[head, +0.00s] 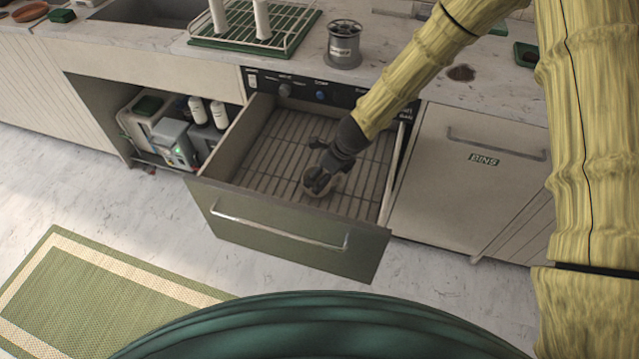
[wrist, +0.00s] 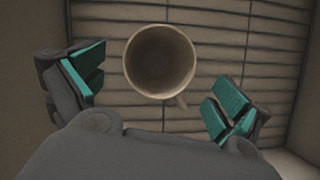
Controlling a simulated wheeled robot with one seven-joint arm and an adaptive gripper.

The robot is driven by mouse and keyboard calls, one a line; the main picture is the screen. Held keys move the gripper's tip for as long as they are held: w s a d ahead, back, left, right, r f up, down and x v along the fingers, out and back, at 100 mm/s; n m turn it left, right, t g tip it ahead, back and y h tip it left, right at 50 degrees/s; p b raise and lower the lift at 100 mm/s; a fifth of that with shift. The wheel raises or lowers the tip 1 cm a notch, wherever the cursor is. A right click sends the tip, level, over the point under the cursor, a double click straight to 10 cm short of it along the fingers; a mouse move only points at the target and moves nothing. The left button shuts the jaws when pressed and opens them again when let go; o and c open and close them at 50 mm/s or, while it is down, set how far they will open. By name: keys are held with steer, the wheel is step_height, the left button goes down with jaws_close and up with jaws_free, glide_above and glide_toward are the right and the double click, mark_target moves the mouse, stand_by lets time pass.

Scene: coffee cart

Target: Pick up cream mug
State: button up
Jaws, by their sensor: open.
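The cream mug (wrist: 160,61) stands upright in the open drawer, seen from above in the wrist view with its handle toward the lower right. My gripper (wrist: 163,92) is open, with one teal-padded finger to the left of the mug and one to the lower right. In the head view my gripper (head: 318,180) reaches down into the drawer, right over the mug.
The drawer (head: 262,165) has a slatted floor, side walls and a green front (head: 285,235) with a handle. Above it, the counter carries a metal canister (head: 344,46) and a green drying rack (head: 235,45). Closed BINS door (head: 475,180) is at the right.

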mark_target(319, 178)
steer(key=shift+x, duration=2)
steer(key=c, duration=1.2)
steer(key=shift+c, duration=0.4)
steer(key=shift+r, duration=0.15)
